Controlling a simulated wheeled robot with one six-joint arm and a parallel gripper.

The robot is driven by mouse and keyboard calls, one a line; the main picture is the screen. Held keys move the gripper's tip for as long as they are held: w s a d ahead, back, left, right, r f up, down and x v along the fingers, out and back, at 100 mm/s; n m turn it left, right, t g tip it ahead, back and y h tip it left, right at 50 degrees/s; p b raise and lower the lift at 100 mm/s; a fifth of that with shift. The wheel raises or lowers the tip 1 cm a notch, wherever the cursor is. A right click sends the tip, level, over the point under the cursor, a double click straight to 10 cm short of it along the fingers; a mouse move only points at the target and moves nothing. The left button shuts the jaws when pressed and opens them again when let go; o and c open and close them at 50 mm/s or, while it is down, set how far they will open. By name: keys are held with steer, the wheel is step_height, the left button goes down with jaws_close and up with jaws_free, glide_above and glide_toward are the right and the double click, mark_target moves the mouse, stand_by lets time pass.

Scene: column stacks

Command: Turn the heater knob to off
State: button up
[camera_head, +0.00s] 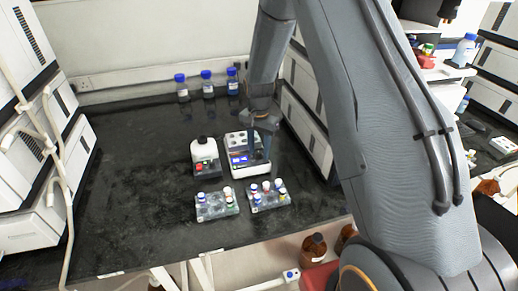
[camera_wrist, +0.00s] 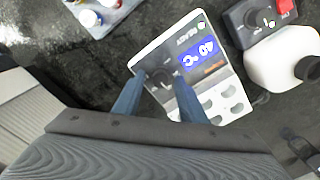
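The heater (camera_head: 250,168) is a white block with round wells and a lit blue display, standing on the black bench. In the wrist view its dark front panel (camera_wrist: 212,77) shows 40 °C upside down. A dark round knob (camera_wrist: 161,78) sits on that panel, between my fingertips. My gripper (camera_wrist: 158,80) points down at the panel, its two blue-grey fingers apart on either side of the knob. I cannot tell whether they touch it. In the head view my gripper (camera_head: 258,140) is over the heater and hides part of it.
Left of the heater is a white device (camera_head: 204,148) with a black cap and a dark base with a red switch. Two racks of vials (camera_head: 216,206) (camera_head: 268,196) stand in front. Blue-capped bottles (camera_head: 207,88) line the back. The bench's left half is clear.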

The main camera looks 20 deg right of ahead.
jaws_close()
steer(key=shift+n, duration=0.4)
steer(key=n+b, duration=0.1)
steer(key=n, duration=0.3)
steer(key=shift+w+n, duration=0.1)
steer(key=shift+n, duration=0.3)
steer(key=n, duration=0.5)
steer(key=shift+a+b, duration=0.1)
steer(key=shift+b, duration=0.25)
steer(key=n, duration=0.6)
steer(key=shift+n, duration=0.4)
steer(key=n, duration=0.6)
steer(key=shift+b, duration=0.35)
steer(key=shift+n, duration=0.4)
